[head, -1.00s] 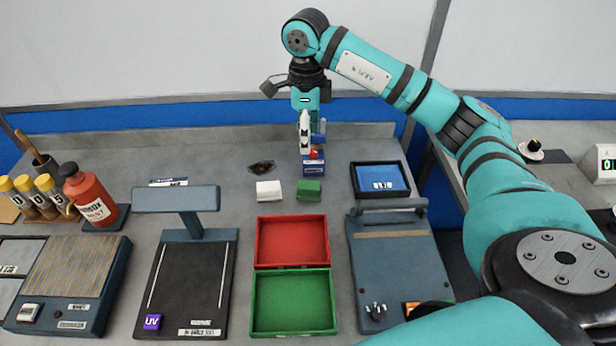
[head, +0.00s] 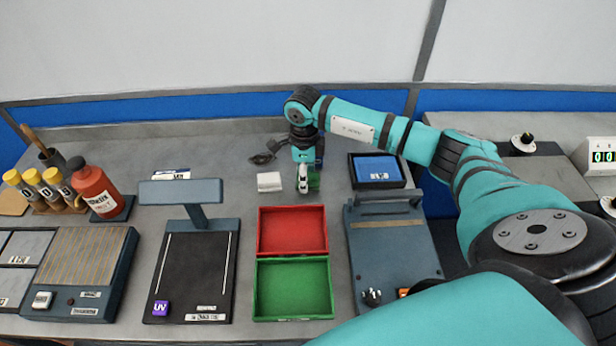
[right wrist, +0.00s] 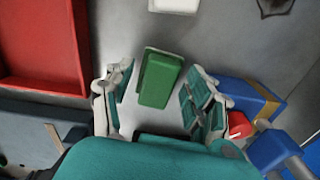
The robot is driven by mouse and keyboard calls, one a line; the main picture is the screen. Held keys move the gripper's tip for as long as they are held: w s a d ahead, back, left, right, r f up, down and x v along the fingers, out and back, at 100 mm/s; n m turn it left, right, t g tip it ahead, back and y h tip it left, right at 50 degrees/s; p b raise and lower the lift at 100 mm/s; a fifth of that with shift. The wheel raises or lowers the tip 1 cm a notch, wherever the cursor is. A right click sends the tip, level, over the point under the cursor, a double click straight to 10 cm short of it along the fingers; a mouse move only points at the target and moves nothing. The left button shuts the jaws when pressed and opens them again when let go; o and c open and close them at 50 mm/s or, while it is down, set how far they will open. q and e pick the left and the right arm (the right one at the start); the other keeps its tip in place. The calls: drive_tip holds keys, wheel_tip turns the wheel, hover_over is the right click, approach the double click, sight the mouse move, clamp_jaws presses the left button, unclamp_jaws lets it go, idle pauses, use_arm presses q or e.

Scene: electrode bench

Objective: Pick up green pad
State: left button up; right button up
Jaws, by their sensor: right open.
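The green pad (head: 315,181) lies on the grey bench behind the red tray, partly hidden by my right gripper (head: 303,186) in the head view. In the right wrist view the green pad (right wrist: 160,79) is a small block with a pale base, between the two open fingers. The fingers stand apart on either side of it, and I see no clear contact. My left gripper is not in view.
A white pad (head: 269,181) lies just left of the green one. A red tray (head: 292,253) and a green tray (head: 292,317) stand in front. A blue-topped box (head: 377,154) is to the right. A blue block (right wrist: 248,98) with a red part sits close beside the right finger.

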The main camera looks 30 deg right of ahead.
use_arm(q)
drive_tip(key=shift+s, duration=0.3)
use_arm(e)
drive_tip(key=shift+f, duration=0.55)
drive_tip(key=c, duration=0.9)
drive_tip(key=shift+c, duration=0.2)
drive_tip(key=shift+r, duration=0.1)
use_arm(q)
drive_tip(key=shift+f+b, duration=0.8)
use_arm(e)
wheel_tip(320, 180, up, 10)
drive_tip(key=shift+f, duration=0.1)
